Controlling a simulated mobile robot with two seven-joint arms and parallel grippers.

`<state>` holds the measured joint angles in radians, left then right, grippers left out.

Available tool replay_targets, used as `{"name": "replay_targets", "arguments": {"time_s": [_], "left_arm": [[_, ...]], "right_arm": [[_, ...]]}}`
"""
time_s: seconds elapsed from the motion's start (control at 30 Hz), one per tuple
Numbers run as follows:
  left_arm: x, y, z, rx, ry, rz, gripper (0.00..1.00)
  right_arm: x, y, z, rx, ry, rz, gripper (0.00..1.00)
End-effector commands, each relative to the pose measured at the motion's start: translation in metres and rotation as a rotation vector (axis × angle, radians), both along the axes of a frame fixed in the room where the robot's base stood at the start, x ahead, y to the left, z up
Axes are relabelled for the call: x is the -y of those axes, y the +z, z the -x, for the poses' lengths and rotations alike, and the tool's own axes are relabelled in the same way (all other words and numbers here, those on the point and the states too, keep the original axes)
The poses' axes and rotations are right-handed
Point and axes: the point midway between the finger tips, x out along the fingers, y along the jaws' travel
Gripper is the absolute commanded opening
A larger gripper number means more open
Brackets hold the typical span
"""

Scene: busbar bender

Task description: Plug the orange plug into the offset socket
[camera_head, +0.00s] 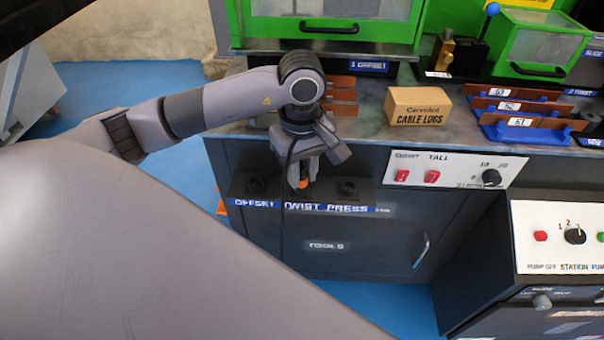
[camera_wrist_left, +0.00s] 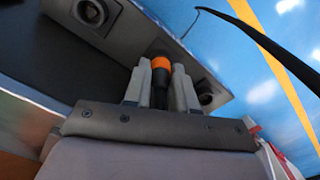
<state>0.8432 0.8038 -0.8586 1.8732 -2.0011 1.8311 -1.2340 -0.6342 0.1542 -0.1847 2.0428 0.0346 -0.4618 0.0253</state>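My left gripper (camera_head: 303,172) points down at the front of the bench, shut on the orange plug (camera_head: 303,184). In the left wrist view the orange plug (camera_wrist_left: 161,62) sits between the two fingers of my left gripper (camera_wrist_left: 160,85). The offset socket (camera_head: 256,186) is on the dark ledge to the left of the plug, above the OFFSET label. The twist press socket (camera_head: 347,188) is to the right. The plug is between the two, apart from the offset socket. Two round sockets show in the left wrist view; I cannot tell which is which. My right gripper is not in view.
A black cable (camera_head: 285,200) hangs beside the gripper. A cable lugs box (camera_head: 418,106), blue racks (camera_head: 520,133) and green machines (camera_head: 333,25) stand on the bench. Switch panels (camera_head: 455,169) are to the right. A cabinet door with a handle (camera_head: 421,250) lies below the ledge.

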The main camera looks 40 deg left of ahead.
Motion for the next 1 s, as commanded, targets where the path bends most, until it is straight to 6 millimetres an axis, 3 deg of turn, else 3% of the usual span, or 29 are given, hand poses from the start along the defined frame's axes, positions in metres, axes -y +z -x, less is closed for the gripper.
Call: {"name": "replay_targets", "arguments": {"time_s": [1.0], "left_arm": [[0.0, 0.023, 0.0, 0.0, 0.001, -0.001, 0.0]], "right_arm": [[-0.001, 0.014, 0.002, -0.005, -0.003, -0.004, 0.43]]}}
